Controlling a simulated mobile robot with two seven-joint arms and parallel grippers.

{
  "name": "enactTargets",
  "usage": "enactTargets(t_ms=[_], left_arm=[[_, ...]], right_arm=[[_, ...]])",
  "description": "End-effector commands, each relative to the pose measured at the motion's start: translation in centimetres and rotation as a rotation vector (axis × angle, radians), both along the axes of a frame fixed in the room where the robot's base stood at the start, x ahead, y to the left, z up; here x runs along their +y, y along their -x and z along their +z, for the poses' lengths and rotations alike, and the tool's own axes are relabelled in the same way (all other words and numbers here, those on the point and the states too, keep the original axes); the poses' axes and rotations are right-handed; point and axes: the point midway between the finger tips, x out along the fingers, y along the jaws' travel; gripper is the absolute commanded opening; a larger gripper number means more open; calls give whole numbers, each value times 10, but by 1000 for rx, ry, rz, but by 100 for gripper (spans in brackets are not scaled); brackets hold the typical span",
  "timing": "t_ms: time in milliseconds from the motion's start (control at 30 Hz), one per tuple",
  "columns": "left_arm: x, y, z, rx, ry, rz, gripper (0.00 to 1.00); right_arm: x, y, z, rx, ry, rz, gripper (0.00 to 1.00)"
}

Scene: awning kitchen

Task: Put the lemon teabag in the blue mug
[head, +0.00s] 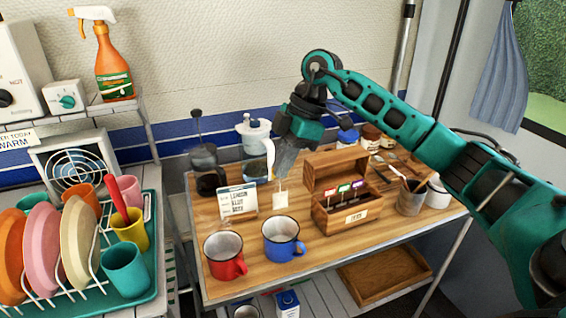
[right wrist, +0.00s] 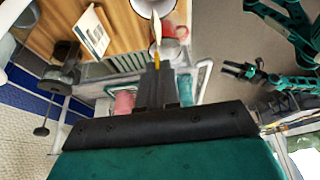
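My right gripper (head: 284,163) is above the table, behind the blue mug, pointing down. It looks shut on the yellow tag of the lemon teabag (head: 280,200); the yellow edge shows between the fingers (right wrist: 157,68) in the right wrist view. The pale bag hangs below the fingers, clear of the mug. The blue mug (head: 284,241) stands upright on the table, nearer the front, with its handle to the right. My left gripper (right wrist: 235,70) shows small in the right wrist view, away from the table; its opening is too small to judge.
A red mug (head: 225,255) stands left of the blue one. A menu card (head: 237,203) stands behind them. A wooden teabag box (head: 350,214) with several coloured tags is to the right. A kettle (head: 254,140) is behind. A dish rack (head: 95,262) stands left of the table.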

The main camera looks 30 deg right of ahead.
Motion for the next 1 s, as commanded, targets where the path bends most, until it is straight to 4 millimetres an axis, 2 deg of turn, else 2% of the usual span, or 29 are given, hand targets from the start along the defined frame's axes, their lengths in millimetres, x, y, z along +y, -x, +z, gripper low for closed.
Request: enactTargets(t_ms=[33, 533, 800, 1000], left_arm=[[0, 0, -9, 0, 0, 0, 49], [-4, 3, -52, 17, 8, -4, 49], [-10, -2, -45, 5, 20, -12, 49], [-11, -6, -47, 1, 22, -12, 49]], right_arm=[[0, 0, -8, -1, 0, 1, 0], [0, 0, -46, 0, 0, 1, 0], [0, 0, -64, 2, 2, -1, 0], [0, 0, -80, 0, 1, 0, 0]])
